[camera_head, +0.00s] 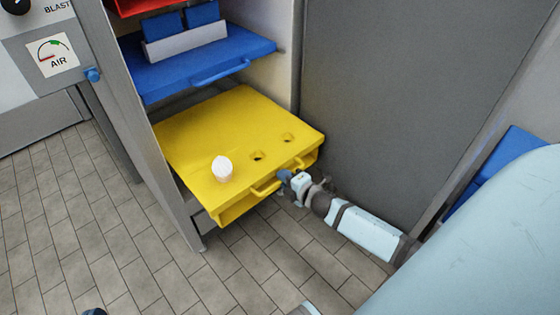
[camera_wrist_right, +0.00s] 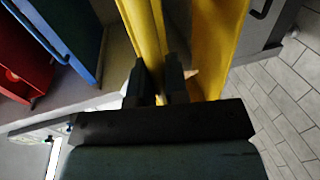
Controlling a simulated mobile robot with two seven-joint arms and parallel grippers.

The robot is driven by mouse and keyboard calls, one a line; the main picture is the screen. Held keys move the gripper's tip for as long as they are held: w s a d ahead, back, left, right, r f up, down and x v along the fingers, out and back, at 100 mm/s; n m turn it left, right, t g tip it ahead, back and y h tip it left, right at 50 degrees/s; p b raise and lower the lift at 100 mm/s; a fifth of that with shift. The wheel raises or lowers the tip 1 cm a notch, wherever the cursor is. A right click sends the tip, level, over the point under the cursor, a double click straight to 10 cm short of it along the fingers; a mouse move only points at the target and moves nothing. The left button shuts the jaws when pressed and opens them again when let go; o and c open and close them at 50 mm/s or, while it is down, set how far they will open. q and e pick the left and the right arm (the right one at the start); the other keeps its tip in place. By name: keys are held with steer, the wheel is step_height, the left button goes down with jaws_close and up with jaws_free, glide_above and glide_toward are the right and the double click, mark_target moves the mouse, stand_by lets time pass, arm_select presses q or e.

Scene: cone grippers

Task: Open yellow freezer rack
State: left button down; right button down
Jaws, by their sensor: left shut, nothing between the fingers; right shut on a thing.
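The yellow freezer rack (camera_head: 215,135) sits at the bottom of the cabinet and stands well out beyond the blue rack above it. A handle (camera_head: 266,188) runs along its front edge. My right gripper (camera_head: 285,177) is at the right end of this handle and shut on it. In the right wrist view the dark fingers (camera_wrist_right: 157,85) close around a yellow bar, and parts of the contact are hidden. Only a small dark tip of my left gripper (camera_head: 95,312) shows at the bottom left edge, shut and empty, away from the rack.
A small white object (camera_head: 222,168) stands on the yellow rack, beside two holes. A blue rack (camera_head: 200,68) with blue blocks is above it, and a red rack (camera_head: 140,5) is higher. A grey panel (camera_head: 390,95) stands at right. Tiled floor in front is clear.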

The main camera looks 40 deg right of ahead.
arm_select(q)
steer(key=shift+s+a+f, duration=0.25)
steer(key=shift+s+f, duration=0.1)
steer(key=shift+f, duration=0.1)
arm_select(e)
steer(key=shift+s, duration=0.75)
steer(key=c, duration=1.1)
jaws_free()
steer(key=shift+c, duration=0.2)
arm_select(q)
steer(key=shift+w+d+r, duration=0.1)
steer(key=shift+w+r, duration=0.05)
steer(key=shift+r, duration=0.05)
steer(key=shift+r, duration=0.1)
